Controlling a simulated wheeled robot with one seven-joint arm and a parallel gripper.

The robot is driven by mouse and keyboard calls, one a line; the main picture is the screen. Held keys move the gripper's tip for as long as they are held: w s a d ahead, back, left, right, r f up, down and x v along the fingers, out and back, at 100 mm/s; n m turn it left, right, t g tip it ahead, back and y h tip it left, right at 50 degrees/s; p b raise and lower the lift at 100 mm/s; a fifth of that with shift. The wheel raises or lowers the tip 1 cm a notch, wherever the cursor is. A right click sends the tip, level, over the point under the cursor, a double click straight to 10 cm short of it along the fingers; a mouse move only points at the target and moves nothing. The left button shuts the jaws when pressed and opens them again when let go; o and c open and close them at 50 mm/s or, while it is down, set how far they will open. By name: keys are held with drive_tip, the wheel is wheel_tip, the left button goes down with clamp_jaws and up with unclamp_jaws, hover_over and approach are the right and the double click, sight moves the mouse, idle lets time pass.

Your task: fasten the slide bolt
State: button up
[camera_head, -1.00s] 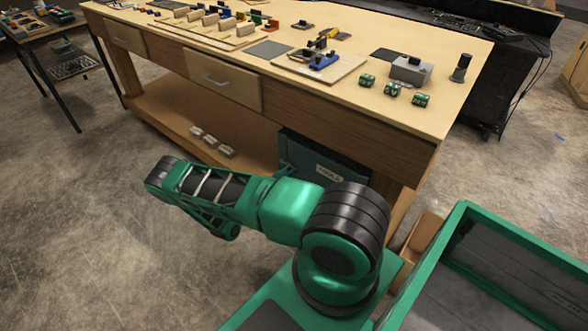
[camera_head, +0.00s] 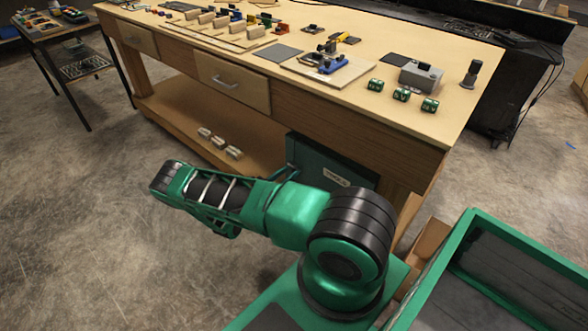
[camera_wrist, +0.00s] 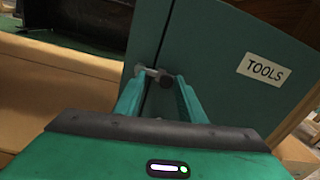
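A dark green panel (camera_wrist: 210,60) with a white TOOLS label (camera_wrist: 263,70) fills much of the wrist view. It also shows under the workbench in the head view (camera_head: 358,187), partly behind my arm. Near the panel's left edge in the wrist view is a small slide bolt, with a pale rod and a dark round knob (camera_wrist: 166,79). My gripper (camera_wrist: 160,77) is open, its two green fingers on either side of the knob. The right fingertip looks very close to the knob; I cannot tell whether it touches. In the head view my arm mostly hides the gripper.
The wooden workbench (camera_head: 350,112) stands above the panel, with several small fixtures and parts on top. A few pale blocks (camera_head: 219,143) lie on its lower shelf. A green-rimmed tray (camera_head: 450,235) is at the right. Open concrete floor lies left of my arm.

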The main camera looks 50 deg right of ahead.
drive_tip(key=a, duration=1)
drive_tip(key=shift+a, duration=0.4)
drive_tip(key=shift+s, duration=0.1)
drive_tip(key=s+d+r+m+g+y, duration=0.1)
drive_tip(key=s+r+m+g+y, duration=0.45)
drive_tip(key=r, duration=0.85)
drive_tip(key=s+d+r+m+y, duration=0.15)
drive_tip(key=r+m+y, duration=0.45)
drive_tip(key=r+m, duration=0.65)
drive_tip(key=s+a+r+m+t+y, duration=0.2)
drive_tip(key=s+r, duration=0.6)
drive_tip(key=s, duration=0.4)
drive_tip(key=s+a+r+m+t+y, duration=0.3)
drive_tip(key=s+a+r+m, duration=0.3)
drive_tip(key=s+a+r, duration=0.3)
drive_tip(key=s+y, duration=0.1)
drive_tip(key=s, duration=0.2)
drive_tip(key=shift+a+m+y, duration=0.15)
drive_tip(key=shift+m+y, duration=0.15)
drive_tip(key=shift+y, duration=0.05)
